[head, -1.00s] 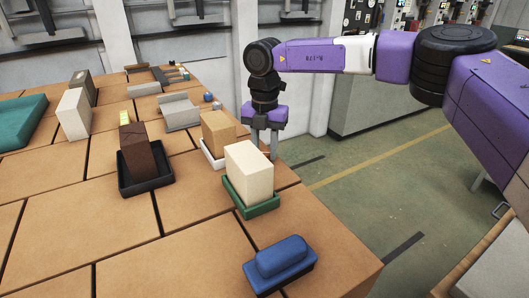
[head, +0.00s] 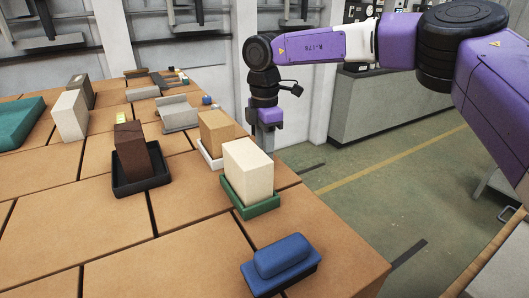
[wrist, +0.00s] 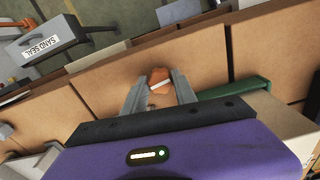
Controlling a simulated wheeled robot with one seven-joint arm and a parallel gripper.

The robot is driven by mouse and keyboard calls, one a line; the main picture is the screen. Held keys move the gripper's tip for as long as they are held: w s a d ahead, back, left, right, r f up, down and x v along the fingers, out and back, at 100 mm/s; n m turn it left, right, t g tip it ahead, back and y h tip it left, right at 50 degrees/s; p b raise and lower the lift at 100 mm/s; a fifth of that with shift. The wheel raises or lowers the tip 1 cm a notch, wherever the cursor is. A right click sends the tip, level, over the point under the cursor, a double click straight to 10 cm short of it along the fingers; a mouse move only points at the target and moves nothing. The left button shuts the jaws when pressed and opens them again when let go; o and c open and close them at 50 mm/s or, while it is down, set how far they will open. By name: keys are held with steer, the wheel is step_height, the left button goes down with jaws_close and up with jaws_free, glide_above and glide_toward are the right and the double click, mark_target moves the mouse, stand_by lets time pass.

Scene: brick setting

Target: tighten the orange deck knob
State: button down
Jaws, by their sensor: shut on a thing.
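The orange deck knob (wrist: 158,80) shows in the wrist view as a round orange piece with a white stripe across its top. It sits on the tan deck (wrist: 105,72) near an edge. My gripper (wrist: 158,84) has its two grey fingers on either side of the knob, shut on it. In the head view my gripper (head: 267,138) points down at the deck's far right edge, behind the cream block (head: 248,165). The knob and fingertips are hidden there.
The cream block stands in a green tray (head: 262,207), close to my gripper. A tan block (head: 215,135) in a white tray is beside it. A grey box labelled SAND SEAL (wrist: 40,44) is at upper left.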

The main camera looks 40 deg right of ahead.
steer(key=shift+r+m, duration=0.1)
steer(key=shift+m, duration=0.5)
steer(key=c, duration=1)
jaws_free()
step_height(320, 180, up, 8)
steer(key=shift+f+b, duration=0.1)
steer(key=shift+b, duration=0.45)
